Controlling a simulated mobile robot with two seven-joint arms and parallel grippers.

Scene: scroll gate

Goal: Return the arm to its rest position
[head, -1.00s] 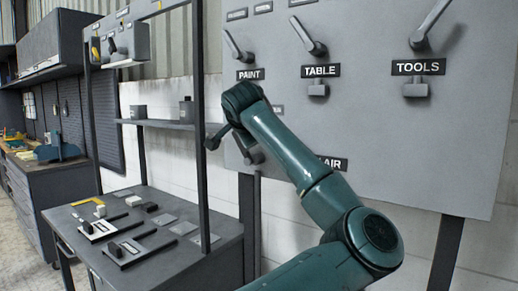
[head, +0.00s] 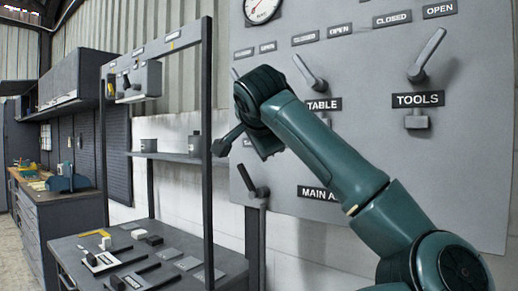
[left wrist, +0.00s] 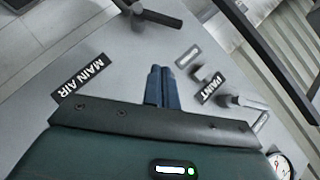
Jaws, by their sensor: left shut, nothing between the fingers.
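My left arm comes up from the lower right of the head view, in front of a grey panel (head: 465,160). Its gripper (head: 262,146) hangs below the wrist, and its fingertips cannot be made out there. In the left wrist view the two fingers of this gripper (left wrist: 160,86) are shut side by side with nothing between them. They appear in front of the panel, between the MAIN AIR label (left wrist: 84,78) and the PAINT label (left wrist: 210,87). The MAIN AIR lever (head: 254,184) shows below the gripper, apart from it in the head view. My right gripper is not in view.
The TABLE lever (head: 312,75) and TOOLS lever (head: 425,56) stick out from the panel. A gauge (head: 262,8) sits at its top. A dark shelf frame (head: 207,120) and bench (head: 170,240) stand left of my arm. A workbench (head: 60,200) is farther back.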

